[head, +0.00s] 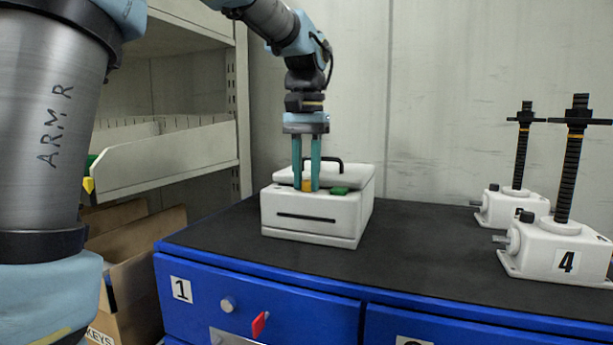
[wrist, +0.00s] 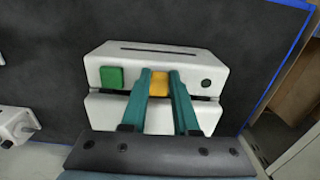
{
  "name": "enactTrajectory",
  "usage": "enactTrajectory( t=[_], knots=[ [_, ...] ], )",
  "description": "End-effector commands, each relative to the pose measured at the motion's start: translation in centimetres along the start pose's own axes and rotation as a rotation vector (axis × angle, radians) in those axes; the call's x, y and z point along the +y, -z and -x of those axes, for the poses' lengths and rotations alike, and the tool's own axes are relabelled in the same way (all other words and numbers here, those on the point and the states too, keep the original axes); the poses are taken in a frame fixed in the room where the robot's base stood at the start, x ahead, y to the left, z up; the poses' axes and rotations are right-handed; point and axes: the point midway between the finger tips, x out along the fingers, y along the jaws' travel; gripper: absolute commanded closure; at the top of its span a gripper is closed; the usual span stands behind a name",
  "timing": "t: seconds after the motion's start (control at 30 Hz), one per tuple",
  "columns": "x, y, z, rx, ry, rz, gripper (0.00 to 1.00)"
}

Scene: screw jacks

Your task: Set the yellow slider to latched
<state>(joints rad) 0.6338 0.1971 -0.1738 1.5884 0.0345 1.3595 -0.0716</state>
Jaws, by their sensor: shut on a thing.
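The yellow slider (head: 307,185) is a small block on the upper front edge of a white box (head: 312,215) with a black handle on its lid. In the wrist view the yellow slider (wrist: 160,86) lies between the two teal fingers of my gripper (wrist: 160,78). My gripper also shows in the head view (head: 307,188), pointing down with its fingers shut on the slider. A green block (head: 339,190) sits on the same box, to the right of the slider in the head view. I cannot tell any latch mark; the fingers hide part of the slider's surroundings.
The box stands on the dark top of a blue drawer cabinet (head: 260,295). Two screw jacks (head: 515,205) (head: 560,250) stand at the right. A shelf (head: 170,160) with cardboard boxes is at the left. The dark top between box and jacks is clear.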

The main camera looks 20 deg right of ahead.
Motion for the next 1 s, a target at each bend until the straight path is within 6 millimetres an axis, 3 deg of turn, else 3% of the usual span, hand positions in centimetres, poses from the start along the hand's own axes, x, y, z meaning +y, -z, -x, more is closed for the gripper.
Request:
enactTrajectory(
  t=[0.3, 0.53, 0.57, 0.6, 0.83, 1.0],
  knots=[
    [-3.5, 0.1, 0.2, 0.002, 0.0, 0.002, 1.0],
    [-3.5, 0.1, 0.1, 0.003, 0.001, 0.001, 1.0],
    [-3.5, 0.1, 0.1, 0.003, 0.002, 0.002, 0.69],
    [-3.5, 0.1, 0.1, 0.003, 0.002, 0.002, 0.65],
    [-3.4, 0.1, 0.0, 0.002, 0.001, 0.001, 0.4],
    [-3.4, 0.1, 0.0, 0.001, 0.0, 0.0, 0.4]
  ],
)
